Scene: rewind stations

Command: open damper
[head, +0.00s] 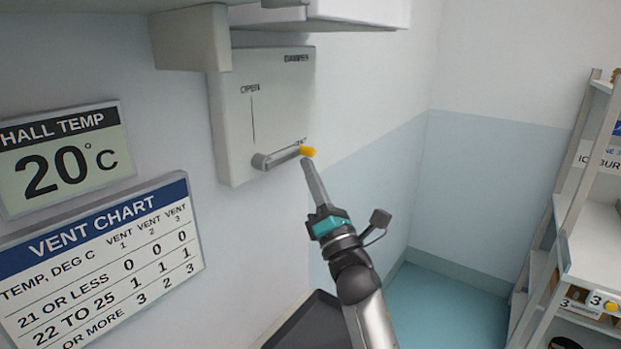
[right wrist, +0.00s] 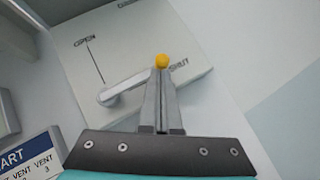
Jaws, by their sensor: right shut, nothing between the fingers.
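The damper panel (head: 235,130) is a pale wall box marked DAMPER, with OPEN at the top of a line and SHUT lower right. Its grey lever (head: 280,157) points right, toward SHUT, and ends in a yellow knob (head: 307,151). In the right wrist view the lever (right wrist: 125,88) runs up to the yellow knob (right wrist: 162,61). My right gripper (head: 305,163) is shut and empty, its fingertips right at the knob; the wrist view (right wrist: 161,72) shows the tips just below it. I cannot tell whether they touch. My left gripper is not in view.
A hall temperature display (head: 65,160) reads 20 °C, with a vent chart (head: 100,255) below it on the wall. A white box (head: 360,12) hangs above the panel. A shelf rack (head: 590,200) stands at the right. Open floor (head: 450,310) lies between.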

